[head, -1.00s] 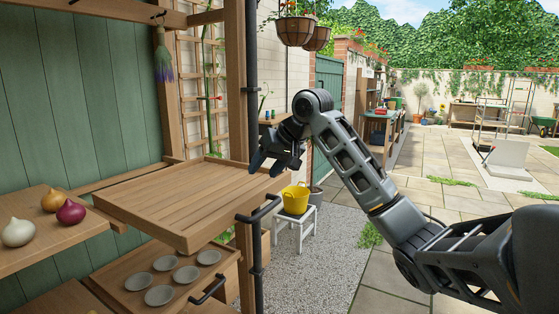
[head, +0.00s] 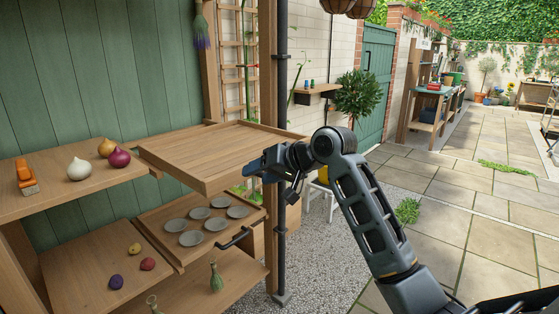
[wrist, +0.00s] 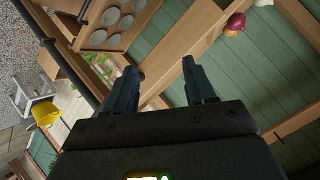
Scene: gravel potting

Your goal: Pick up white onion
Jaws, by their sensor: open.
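The white onion (head: 80,169) sits on the left part of the upper wooden shelf (head: 50,203) in the head view. A red onion (head: 120,158) and a yellow-brown onion (head: 106,147) are just right of it. My gripper (head: 254,166) is open and empty, near the right end of the raised wooden tray, well to the right of the onions. In the wrist view its two fingers (wrist: 166,80) are spread apart. The red onion (wrist: 236,24) and part of a pale onion (wrist: 263,3) show at the top edge there.
The slatted tray (head: 205,185) lies between my gripper and the onions. An orange-handled tool (head: 25,176) lies left of the white onion. Below are a drawer with several grey saucers (head: 190,238) and a shelf with small round items (head: 116,282). A wooden post (head: 268,100) stands behind my gripper.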

